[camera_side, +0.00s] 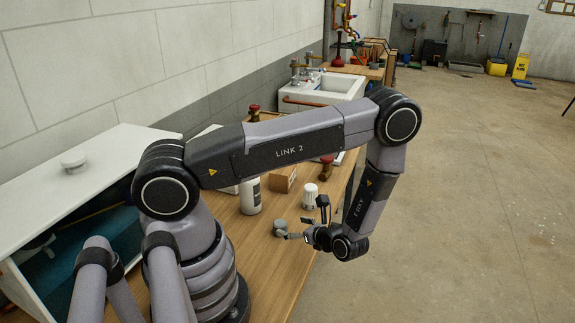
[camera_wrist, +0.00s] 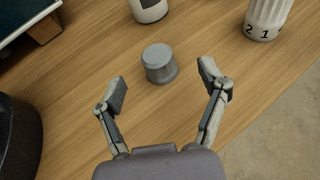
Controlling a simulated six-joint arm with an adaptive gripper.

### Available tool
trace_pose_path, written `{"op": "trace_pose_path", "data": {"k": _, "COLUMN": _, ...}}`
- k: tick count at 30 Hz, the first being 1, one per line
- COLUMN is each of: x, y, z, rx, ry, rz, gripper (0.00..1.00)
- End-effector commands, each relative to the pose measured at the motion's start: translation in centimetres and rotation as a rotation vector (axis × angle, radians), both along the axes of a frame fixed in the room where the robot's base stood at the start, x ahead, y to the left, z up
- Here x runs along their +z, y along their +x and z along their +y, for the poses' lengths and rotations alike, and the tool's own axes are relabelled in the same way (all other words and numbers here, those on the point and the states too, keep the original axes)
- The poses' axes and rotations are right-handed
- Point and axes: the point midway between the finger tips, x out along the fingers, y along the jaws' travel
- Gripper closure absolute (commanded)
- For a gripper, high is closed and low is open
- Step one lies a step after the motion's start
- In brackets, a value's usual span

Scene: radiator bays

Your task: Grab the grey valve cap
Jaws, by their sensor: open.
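The grey valve cap (camera_wrist: 160,64) stands upright on the wooden bench, a short cylinder with a flat top. It also shows in the side view (camera_side: 279,228), just left of my gripper (camera_side: 301,236). In the wrist view my gripper (camera_wrist: 163,88) is open, with one finger to the left and one to the right. The cap lies just beyond the fingertips, roughly centred between them. Nothing is held.
A white numbered thermostat head (camera_wrist: 268,16) stands right of the cap. A white bottle (camera_side: 250,196) stands behind it, its base at the top of the wrist view. A cardboard box (camera_side: 283,178) is farther back. The bench's right edge (camera_wrist: 262,122) is close.

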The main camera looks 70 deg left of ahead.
Motion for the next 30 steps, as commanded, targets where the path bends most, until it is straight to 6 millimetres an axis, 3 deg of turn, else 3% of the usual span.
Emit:
{"op": "trace_pose_path", "data": {"k": 12, "x": -1.7, "y": -1.9, "z": 4.3, "rx": 0.003, "ry": -0.001, "rz": 0.002, "gripper": 0.26}}
{"op": "trace_pose_path", "data": {"k": 21, "x": -1.9, "y": -1.9, "z": 4.8, "rx": 0.000, "ry": -0.001, "rz": -0.001, "gripper": 0.26}}
{"op": "trace_pose_path", "data": {"k": 30, "x": -1.9, "y": -1.9, "z": 4.8, "rx": 0.000, "ry": -0.001, "rz": 0.000, "gripper": 0.65}}
